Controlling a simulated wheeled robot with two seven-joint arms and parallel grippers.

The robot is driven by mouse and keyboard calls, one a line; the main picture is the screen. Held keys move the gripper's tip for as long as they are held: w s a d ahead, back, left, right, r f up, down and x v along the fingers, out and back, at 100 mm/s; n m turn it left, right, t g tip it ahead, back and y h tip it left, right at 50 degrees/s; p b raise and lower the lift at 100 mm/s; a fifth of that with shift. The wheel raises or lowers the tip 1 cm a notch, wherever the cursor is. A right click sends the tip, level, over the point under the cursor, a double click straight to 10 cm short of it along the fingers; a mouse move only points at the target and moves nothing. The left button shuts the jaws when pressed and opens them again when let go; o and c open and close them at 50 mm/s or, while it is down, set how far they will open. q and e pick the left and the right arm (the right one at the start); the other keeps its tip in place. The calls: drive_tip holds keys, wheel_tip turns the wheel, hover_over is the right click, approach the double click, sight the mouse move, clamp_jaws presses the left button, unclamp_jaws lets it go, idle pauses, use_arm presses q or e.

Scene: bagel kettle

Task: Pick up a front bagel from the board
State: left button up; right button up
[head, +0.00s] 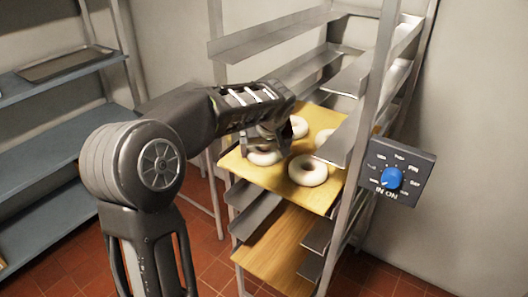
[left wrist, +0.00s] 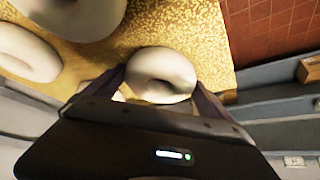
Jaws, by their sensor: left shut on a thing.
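A yellow board (head: 254,174) rests on a rack shelf and holds several pale ring-shaped bagels. My left gripper (head: 268,143) reaches over the board's left part. It is shut on a front-left bagel (head: 264,157), which also shows between the two fingers in the left wrist view (left wrist: 160,72). I cannot tell whether this bagel is touching the board. Another front bagel (head: 308,170) lies just to the right. A bagel behind (head: 299,127) is partly hidden by the gripper, and one at the right is partly hidden by the rack. My right gripper is not in view.
The metal rack's upright post (head: 367,110) stands right of the board, with a control box with a blue knob (head: 391,178) beside it. Rack rails (head: 270,38) run above the board. A second wooden board (head: 283,245) lies below. Blue-grey shelves (head: 62,147) stand at left.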

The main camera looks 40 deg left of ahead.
use_arm(q)
drive_tip(key=shift+r, duration=0.15)
drive_tip(key=shift+r, duration=0.5)
drive_tip(key=shift+r+b, duration=0.55)
drive_tip(key=shift+r, duration=0.4)
drive_tip(key=shift+s+d+b, duration=0.35)
drive_tip(key=shift+d, duration=0.1)
drive_tip(key=s+d+b, duration=0.5)
drive_tip(key=s+d, duration=0.6)
drive_tip(key=d, duration=0.1)
drive_tip(key=shift+s+r, duration=0.15)
drive_tip(key=shift+s, duration=0.25)
